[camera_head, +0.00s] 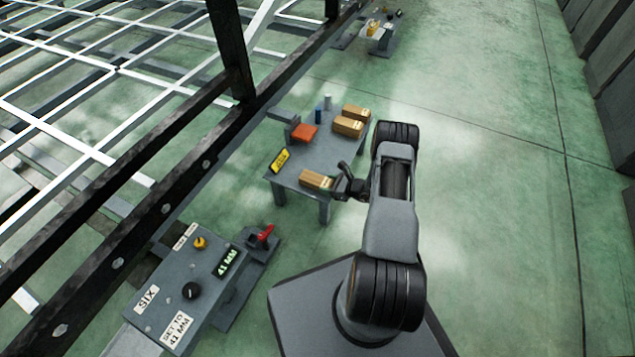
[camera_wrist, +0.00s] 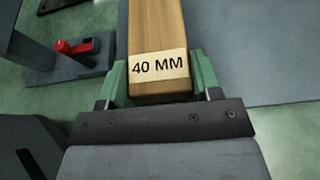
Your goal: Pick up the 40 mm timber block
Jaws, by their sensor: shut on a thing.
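The timber block (camera_wrist: 158,28) with a "40 MM" label fills the upper middle of the wrist view. My gripper (camera_wrist: 160,80) is shut on it, with a green finger against each side near its labelled end. In the head view the held block (camera_head: 316,180) is at the near edge of the grey table (camera_head: 318,152), and my gripper (camera_head: 341,186) reaches it from the right. I cannot tell whether the block touches the tabletop or is just above it.
Two more timber blocks (camera_head: 348,127) lie at the table's far right. An orange-red item (camera_head: 304,133), small cylinders (camera_head: 319,116) and a yellow-faced device (camera_head: 279,160) also stand there. A control box (camera_head: 190,290) reading "41 MM" and a red-handled device (camera_head: 264,235) are nearer left. A dark chassis rail (camera_head: 165,187) runs along the left.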

